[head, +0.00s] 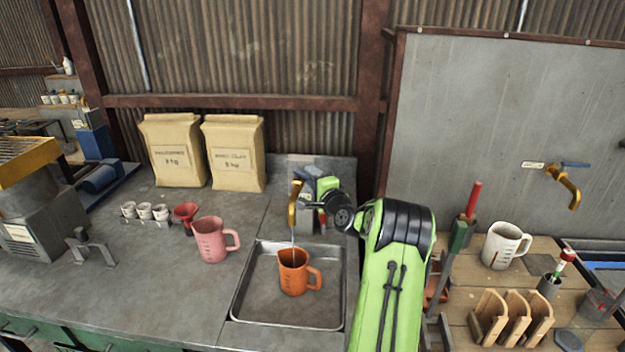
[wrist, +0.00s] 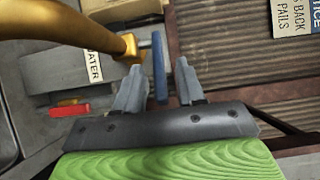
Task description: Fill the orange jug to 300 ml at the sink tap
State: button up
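The orange jug (head: 293,273) stands upright in the shallow metal sink basin (head: 243,298), below the brass tap (head: 294,203). A thin pale stream runs from the spout into the jug. The water level and the jug's marks are too small to read. In the wrist view, the brass tap (wrist: 80,45) crosses the upper left. Its blue lever (wrist: 159,66) stands between the two grey fingers of my gripper (wrist: 158,72). The fingers are apart, with gaps seen beside the lever. In the head view, my arm hides much of the gripper and lever.
A pink jug (head: 211,240) and a red funnel (head: 186,213) stand left of the basin. Two paper bags (head: 233,152) stand behind. A white jug (head: 503,245) and wooden rack (head: 510,318) are on the right bench, below a second brass tap (head: 566,188).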

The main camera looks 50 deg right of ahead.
jog(key=b+v, duration=0.3)
jog(key=v, duration=1.2)
jog(key=shift+s+b, duration=0.35)
jog(key=shift+a, duration=0.1)
dwell(4.8)
